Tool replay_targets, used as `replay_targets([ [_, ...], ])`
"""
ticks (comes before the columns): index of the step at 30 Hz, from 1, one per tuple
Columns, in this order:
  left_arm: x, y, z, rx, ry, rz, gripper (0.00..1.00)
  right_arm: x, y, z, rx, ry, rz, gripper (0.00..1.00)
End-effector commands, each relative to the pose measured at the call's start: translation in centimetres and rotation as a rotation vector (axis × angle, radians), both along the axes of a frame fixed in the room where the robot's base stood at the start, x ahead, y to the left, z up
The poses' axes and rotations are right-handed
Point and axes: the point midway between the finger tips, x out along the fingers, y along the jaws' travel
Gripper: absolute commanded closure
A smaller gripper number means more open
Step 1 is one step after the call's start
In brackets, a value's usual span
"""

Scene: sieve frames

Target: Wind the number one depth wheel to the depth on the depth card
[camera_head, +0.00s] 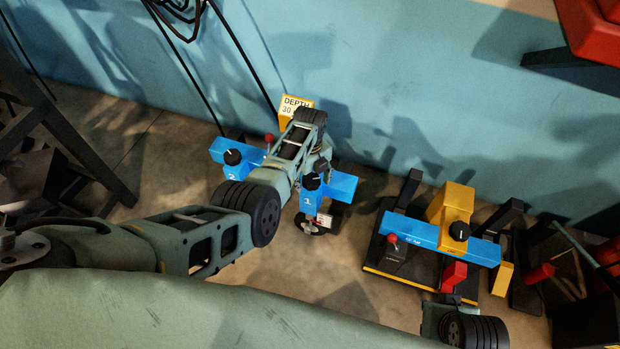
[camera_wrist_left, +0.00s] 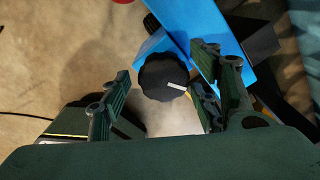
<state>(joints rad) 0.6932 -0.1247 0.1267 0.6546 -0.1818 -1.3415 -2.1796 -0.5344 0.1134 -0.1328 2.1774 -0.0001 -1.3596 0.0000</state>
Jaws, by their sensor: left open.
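The number one depth wheel (camera_head: 311,181) is a black knob with a white pointer, on a blue frame (camera_head: 341,186) above a "1" label. In the left wrist view, the same knob (camera_wrist_left: 160,72) has a scalloped rim, and its white pointer aims right and slightly down. My left gripper (camera_head: 319,166) is at this knob, mostly hidden by my own arm in the head view. In the left wrist view, its fingers (camera_wrist_left: 162,76) are open, one on each side of the knob; contact cannot be told. The yellow depth card (camera_head: 295,103) reads "DEPTH 30", partly covered by my arm.
A second black knob (camera_head: 233,157) sits on a blue frame marked "2" to the left. A small white card (camera_head: 325,220) and metal disc sit below knob one. A blue and yellow rig (camera_head: 456,200) with another knob stands at right. The blue wall (camera_head: 370,60) is behind.

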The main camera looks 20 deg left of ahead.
Motion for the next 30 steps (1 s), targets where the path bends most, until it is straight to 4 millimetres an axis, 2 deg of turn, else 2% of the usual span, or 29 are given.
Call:
replay_targets([
  [7, 0.00, -0.02, 0.00, 0.000, 0.000, 0.000, 0.45, 0.01, -0.02, 0.05, 0.000, 0.000, 0.000, 1.00],
  [21, -0.07, 0.07, -0.04, 0.001, 0.002, 0.000, 0.86, 0.02, -0.04, 0.04, -0.001, 0.000, -0.001, 1.00],
  [30, -0.13, 0.14, -0.07, 0.003, 0.004, 0.004, 0.86, 0.00, -0.03, -0.04, 0.000, 0.000, -0.001, 1.00],
])
